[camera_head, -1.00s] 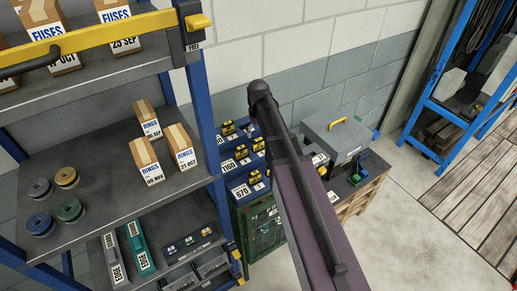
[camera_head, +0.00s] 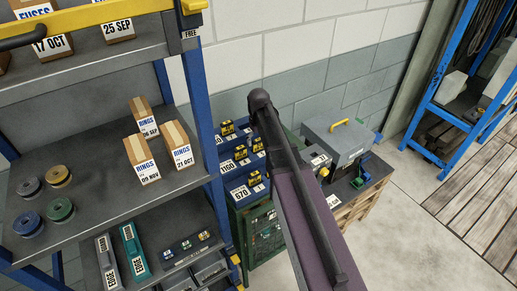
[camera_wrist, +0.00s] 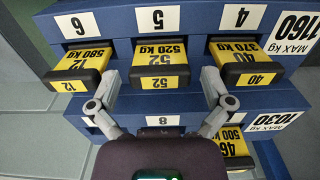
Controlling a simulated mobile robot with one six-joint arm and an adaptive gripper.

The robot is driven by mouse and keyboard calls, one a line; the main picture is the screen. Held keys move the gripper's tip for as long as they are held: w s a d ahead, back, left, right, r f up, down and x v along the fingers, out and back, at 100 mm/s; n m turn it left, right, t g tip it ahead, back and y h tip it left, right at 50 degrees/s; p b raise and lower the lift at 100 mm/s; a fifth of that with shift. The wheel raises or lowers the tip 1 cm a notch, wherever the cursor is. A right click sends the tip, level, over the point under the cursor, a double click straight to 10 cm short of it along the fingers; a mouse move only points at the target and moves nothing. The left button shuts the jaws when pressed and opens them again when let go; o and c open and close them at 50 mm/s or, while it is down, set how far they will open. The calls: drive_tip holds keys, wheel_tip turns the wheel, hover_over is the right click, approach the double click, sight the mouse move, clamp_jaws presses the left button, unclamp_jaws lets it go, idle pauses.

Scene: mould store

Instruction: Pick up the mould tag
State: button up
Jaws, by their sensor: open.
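Several yellow tag-like pieces with black ends and printed weights stick out of a blue drawer rack (camera_wrist: 165,18) in the wrist view. One marked 52, 520 kg (camera_wrist: 160,62) is straight ahead. One marked 12, 580 kg (camera_wrist: 78,68) is to the left, and one marked 40, 370 kg (camera_wrist: 245,62) to the right. Another (camera_wrist: 236,150) is lower right, partly hidden by my gripper. Which one is the mould tag I cannot tell. My gripper (camera_wrist: 158,88) is open, fingers on either side of the 52 piece in the picture; contact is not visible. The rack (camera_head: 240,170) is partly behind my arm in the head view.
A grey case (camera_head: 337,140) sits on a pallet-borne surface to the right. Floor is clear at lower right.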

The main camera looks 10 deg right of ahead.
drive_tip(key=c, duration=1)
drive_tip(key=shift+r, duration=0.15)
wheel_tip(320, 180, up, 3)
drive_tip(key=p, duration=0.3)
drive_tip(key=shift+r+p, duration=0.2)
drive_tip(key=shift+p, duration=0.2)
drive_tip(key=shift+c, duration=0.2)
drive_tip(key=s+r+p, duration=0.1)
drive_tip(key=s, duration=1.5)
drive_tip(key=shift+r, duration=0.15)
drive_tip(key=shift+r, duration=0.1)
wheel_tip(320, 180, up, 7)
drive_tip(key=p, duration=0.7)
